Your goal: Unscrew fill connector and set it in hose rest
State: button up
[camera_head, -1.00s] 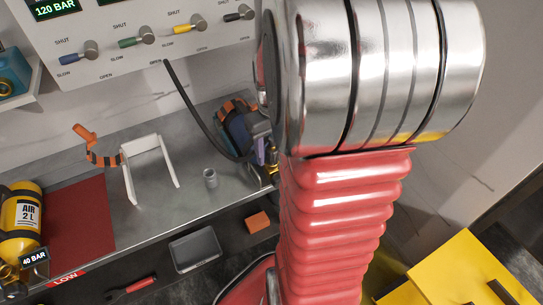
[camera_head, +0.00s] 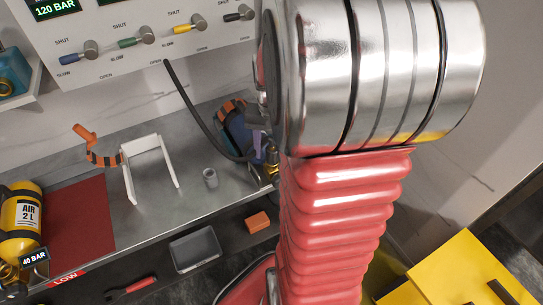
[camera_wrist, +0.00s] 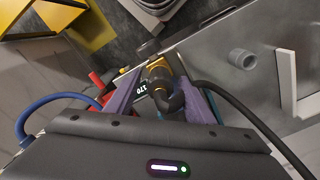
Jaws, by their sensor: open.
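The fill connector (camera_wrist: 162,82) is a dark fitting with a black elbow and the black fill hose (camera_wrist: 235,112) leading from it. It sits at a brass valve beside a small display in the wrist view. My gripper (camera_wrist: 158,76) has its two purple fingers on either side of the connector, open. Whether a finger touches it is unclear. In the head view my gripper is mostly hidden behind my arm; one purple finger (camera_head: 259,143) shows near the brass valve (camera_head: 273,165). A short grey tube (camera_head: 210,178) stands on the bench; I cannot tell if it is the hose rest.
A white frame (camera_head: 150,165) stands left of the grey tube on the metal bench (camera_head: 185,205). A yellow air cylinder (camera_head: 21,215) lies at far left by a red mat (camera_head: 82,225). A grey tray (camera_head: 195,248) and orange block (camera_head: 257,222) sit in front. The valve panel (camera_head: 120,70) is behind.

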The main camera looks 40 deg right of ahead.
jog(key=m, duration=0.6)
jog(key=shift+m, duration=0.3)
jog(key=m, duration=0.6)
jog(key=shift+m, duration=0.4)
jog(key=shift+c, duration=0.2)
jog(key=c, duration=1.1)
jog(key=shift+n, duration=0.3)
jog(key=n, duration=0.3)
jog(key=shift+n, duration=0.3)
jog(key=shift+r, duration=0.25)
